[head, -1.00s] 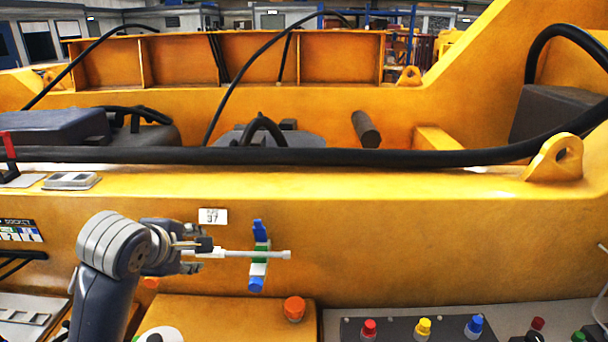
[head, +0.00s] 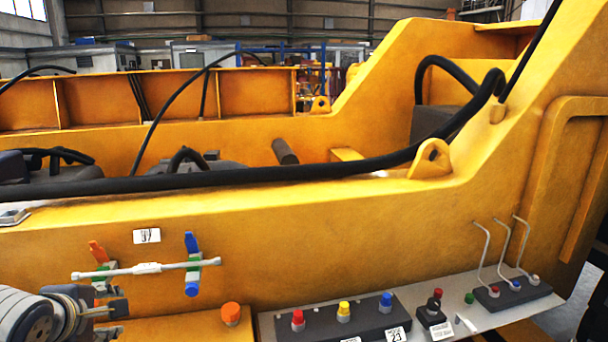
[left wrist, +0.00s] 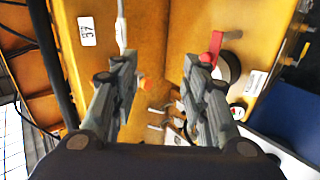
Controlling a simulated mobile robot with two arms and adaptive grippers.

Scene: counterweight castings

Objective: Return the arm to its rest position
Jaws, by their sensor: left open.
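My left gripper (head: 122,318) is at the lower left of the head view, partly cut by my own arm. It is open and empty, below and apart from a thin white rod (head: 148,268). The rod lies nearly level across two clips on the yellow casting: an orange and green clip (head: 98,254) at left and a blue and green clip (head: 192,262) at right. In the left wrist view my left gripper (left wrist: 160,68) has its fingers spread, with nothing between them. Part of the white rod (left wrist: 121,24) shows past the left finger. My right gripper is out of view.
An orange knob (head: 231,313) stands right of the gripper. A dark button panel (head: 372,313) and a box with tall wire levers (head: 510,294) are along the front ledge. The yellow casting wall (head: 330,245) is close behind. A red handle (left wrist: 211,52) shows near the right finger.

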